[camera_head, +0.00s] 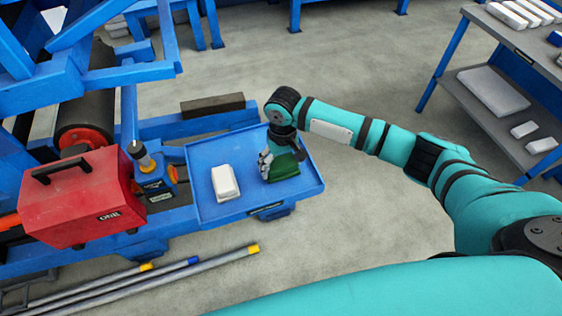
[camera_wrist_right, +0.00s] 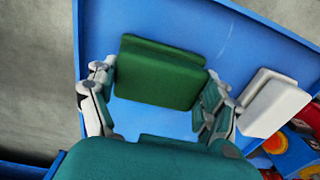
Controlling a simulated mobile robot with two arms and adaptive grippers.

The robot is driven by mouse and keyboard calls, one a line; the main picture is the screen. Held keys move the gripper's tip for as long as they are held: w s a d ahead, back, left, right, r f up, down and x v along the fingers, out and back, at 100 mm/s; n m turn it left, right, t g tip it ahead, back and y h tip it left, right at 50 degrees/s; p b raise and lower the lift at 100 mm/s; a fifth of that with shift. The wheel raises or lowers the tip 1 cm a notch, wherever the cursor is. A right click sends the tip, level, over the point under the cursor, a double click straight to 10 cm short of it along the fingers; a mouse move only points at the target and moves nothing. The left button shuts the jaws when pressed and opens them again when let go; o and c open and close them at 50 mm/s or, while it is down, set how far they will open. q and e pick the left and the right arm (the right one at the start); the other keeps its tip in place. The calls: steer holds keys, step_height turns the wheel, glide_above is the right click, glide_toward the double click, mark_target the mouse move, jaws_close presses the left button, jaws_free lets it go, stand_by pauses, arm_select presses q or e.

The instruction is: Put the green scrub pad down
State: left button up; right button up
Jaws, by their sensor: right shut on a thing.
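The green scrub pad (camera_head: 281,168) is at the right side of the blue tray (camera_head: 247,207). My right gripper (camera_head: 268,164) is shut on it from above. In the right wrist view the pad (camera_wrist_right: 158,74) sits between the two fingers of my right gripper (camera_wrist_right: 157,100), over the blue tray surface (camera_wrist_right: 130,20). I cannot tell whether the pad touches the tray. My left gripper is not in view.
A white block (camera_head: 225,183) lies on the tray left of the pad. Left of the tray are a yellow-and-blue tool (camera_head: 152,175) and a red case (camera_head: 80,197). Poles (camera_head: 150,278) lie on the floor in front. A grey shelf (camera_head: 495,100) stands at right.

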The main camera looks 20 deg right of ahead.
mark_target(282, 162)
steer(key=o, duration=1.1)
steer(key=shift+f, duration=0.1)
step_height(282, 162, up, 12)
steer(key=shift+b, duration=0.3)
steer(key=shift+d, duration=0.1)
